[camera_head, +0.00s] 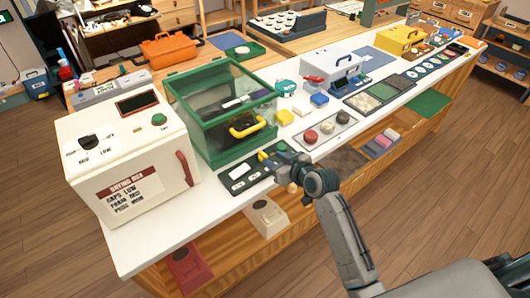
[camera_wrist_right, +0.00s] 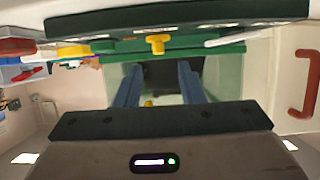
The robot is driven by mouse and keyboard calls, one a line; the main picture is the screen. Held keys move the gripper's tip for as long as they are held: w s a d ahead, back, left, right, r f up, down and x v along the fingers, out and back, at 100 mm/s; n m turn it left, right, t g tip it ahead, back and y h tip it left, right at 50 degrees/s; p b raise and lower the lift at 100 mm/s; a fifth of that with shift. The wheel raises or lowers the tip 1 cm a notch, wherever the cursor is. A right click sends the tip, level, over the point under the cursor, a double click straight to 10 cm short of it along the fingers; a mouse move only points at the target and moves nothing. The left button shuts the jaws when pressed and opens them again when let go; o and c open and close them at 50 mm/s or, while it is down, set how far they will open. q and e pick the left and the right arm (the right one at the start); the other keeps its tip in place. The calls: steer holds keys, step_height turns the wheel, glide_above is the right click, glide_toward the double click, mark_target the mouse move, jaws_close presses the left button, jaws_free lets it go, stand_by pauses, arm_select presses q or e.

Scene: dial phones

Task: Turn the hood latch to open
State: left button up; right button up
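The green-framed clear hood (camera_head: 222,110) stands on the white counter with a yellow handle (camera_head: 246,127) on its front. It looks closed. A small yellow latch (camera_head: 264,156) shows low at the hood's front, beside my right gripper. In the right wrist view the yellow T-shaped latch (camera_wrist_right: 157,43) lies on a dark green bar, beyond the fingertips. My right gripper (camera_wrist_right: 156,68) is open, with its two blue fingers apart and nothing seen gripped. I cannot tell whether a finger touches the latch. My left gripper is not in view.
A white machine with a red handle (camera_head: 184,168) stands left of the hood. A dark panel (camera_head: 240,176) lies in front of the hood. A tray with round knobs (camera_head: 328,131) and a white case (camera_head: 331,66) stand to the right.

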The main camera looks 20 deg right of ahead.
mark_target(264, 154)
steer(key=x, duration=0.5)
steer(key=shift+w+f+p, duration=0.2)
steer(key=shift+w+p, duration=0.1)
steer(key=shift+p, duration=0.1)
steer(key=shift+c, duration=0.3)
jaws_close()
